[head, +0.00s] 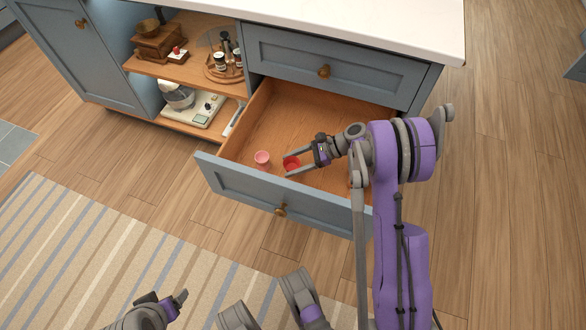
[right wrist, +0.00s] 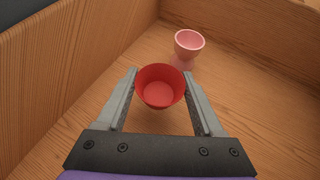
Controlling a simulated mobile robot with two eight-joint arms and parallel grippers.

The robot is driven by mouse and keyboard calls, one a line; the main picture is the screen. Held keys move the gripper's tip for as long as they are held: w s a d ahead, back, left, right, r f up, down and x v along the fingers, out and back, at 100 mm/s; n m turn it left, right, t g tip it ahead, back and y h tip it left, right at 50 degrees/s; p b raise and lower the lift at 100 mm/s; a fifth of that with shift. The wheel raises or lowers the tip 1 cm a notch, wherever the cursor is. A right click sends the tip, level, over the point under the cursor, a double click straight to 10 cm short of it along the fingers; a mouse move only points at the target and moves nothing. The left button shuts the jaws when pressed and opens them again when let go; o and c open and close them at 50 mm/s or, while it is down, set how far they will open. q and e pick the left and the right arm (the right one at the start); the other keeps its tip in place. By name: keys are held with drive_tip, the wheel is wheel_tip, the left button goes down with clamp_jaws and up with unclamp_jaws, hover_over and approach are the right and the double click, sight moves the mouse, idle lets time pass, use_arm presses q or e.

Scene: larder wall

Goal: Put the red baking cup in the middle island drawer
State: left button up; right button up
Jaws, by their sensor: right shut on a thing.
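The red baking cup (head: 291,163) is between the fingers of my right gripper (head: 288,167), inside the open middle drawer (head: 238,184) of the island. In the right wrist view the red cup (right wrist: 160,88) sits upright between the two fingers (right wrist: 160,78), mouth facing the camera. The right gripper is shut on it, just above or at the drawer floor; I cannot tell whether the cup touches the floor. My left gripper (head: 168,304) is low at the bottom left of the head view, away from the drawer; its jaw opening is unclear.
A pink footed cup (head: 262,157) stands in the drawer beside the red one. The drawer above (head: 335,70) is shut. Open shelves (head: 180,68) at left hold a grinder, jars and a scale. A striped rug (head: 120,250) lies in front.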

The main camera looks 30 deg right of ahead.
sight(292, 168)
drive_tip(key=shift+f+b, duration=0.5)
drive_tip(key=shift+f, duration=1.25)
drive_tip(key=shift+f, duration=0.1)
drive_tip(key=o, duration=1.3)
drive_tip(key=p+v, duration=0.3)
drive_tip(key=v, duration=0.9)
drive_tip(key=shift+d, duration=0.1)
